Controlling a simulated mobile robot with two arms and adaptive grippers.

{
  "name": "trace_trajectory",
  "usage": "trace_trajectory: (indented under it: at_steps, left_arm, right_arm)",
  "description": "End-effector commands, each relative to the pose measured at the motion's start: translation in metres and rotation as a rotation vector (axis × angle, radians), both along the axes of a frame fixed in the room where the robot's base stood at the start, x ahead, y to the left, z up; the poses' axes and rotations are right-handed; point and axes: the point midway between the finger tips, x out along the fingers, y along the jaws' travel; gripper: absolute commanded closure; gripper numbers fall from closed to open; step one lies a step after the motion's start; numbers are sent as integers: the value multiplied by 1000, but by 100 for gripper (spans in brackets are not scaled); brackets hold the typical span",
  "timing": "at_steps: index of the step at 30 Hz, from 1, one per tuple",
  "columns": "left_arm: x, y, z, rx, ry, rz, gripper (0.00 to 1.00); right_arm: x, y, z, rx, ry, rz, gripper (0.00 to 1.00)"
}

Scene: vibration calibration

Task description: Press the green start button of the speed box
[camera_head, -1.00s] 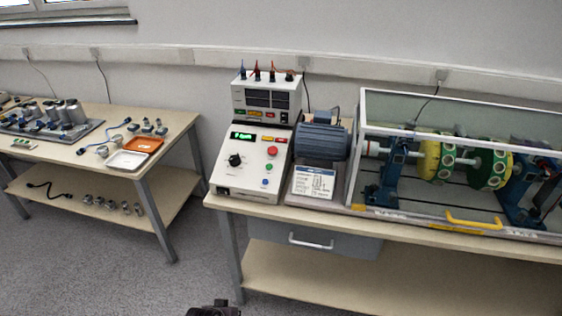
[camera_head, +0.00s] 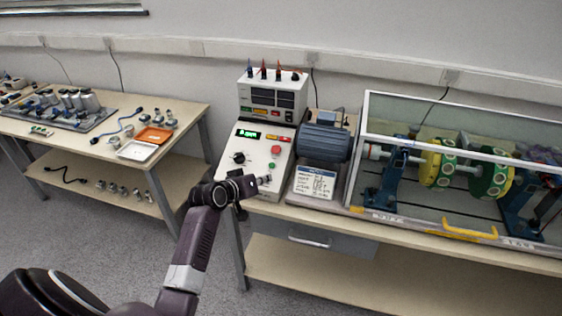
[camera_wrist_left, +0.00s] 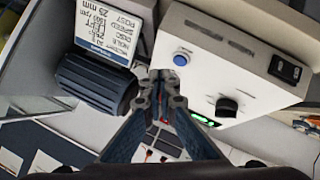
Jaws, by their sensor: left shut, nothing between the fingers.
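The speed box (camera_head: 242,150) is a white sloped console with a lit green display, a black knob (camera_head: 238,158), a red button (camera_head: 276,150) and the green start button (camera_head: 271,165) below the red one. My left gripper (camera_head: 264,180) is shut and empty, its tips over the lower right of the panel just below the green button. I cannot tell whether they touch the panel. In the left wrist view the shut fingers (camera_wrist_left: 163,77) hide the green button; the blue button (camera_wrist_left: 180,60) shows beside the tips. My right gripper is not in view.
A grey-blue motor (camera_head: 325,141) and a printed card (camera_head: 314,182) stand right of the box. A glass-covered rotor rig (camera_head: 440,205) fills the bench's right. A meter unit (camera_head: 272,97) stands behind. A second table (camera_head: 190,118) with parts is at left.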

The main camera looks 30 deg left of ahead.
Motion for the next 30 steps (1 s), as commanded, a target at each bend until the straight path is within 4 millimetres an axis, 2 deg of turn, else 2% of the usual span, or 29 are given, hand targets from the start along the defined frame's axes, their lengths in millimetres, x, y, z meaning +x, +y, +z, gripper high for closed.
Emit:
trace_trajectory:
  at_steps: [1,3,6,10,23,30]
  left_arm:
    - [6,6,21,-14,-32,12,100]
    - [12,14,42,-33,-70,25,100]
    - [19,23,66,-56,-113,41,100]
    - [23,29,83,-74,-147,52,100]
    - [24,32,86,-79,-156,55,100]
    - [30,33,69,-80,-156,56,100]
  right_arm:
    - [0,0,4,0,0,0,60]
    - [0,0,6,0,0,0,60]
    - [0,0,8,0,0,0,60]
    - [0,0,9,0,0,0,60]
    - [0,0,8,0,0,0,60]
    - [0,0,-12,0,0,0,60]
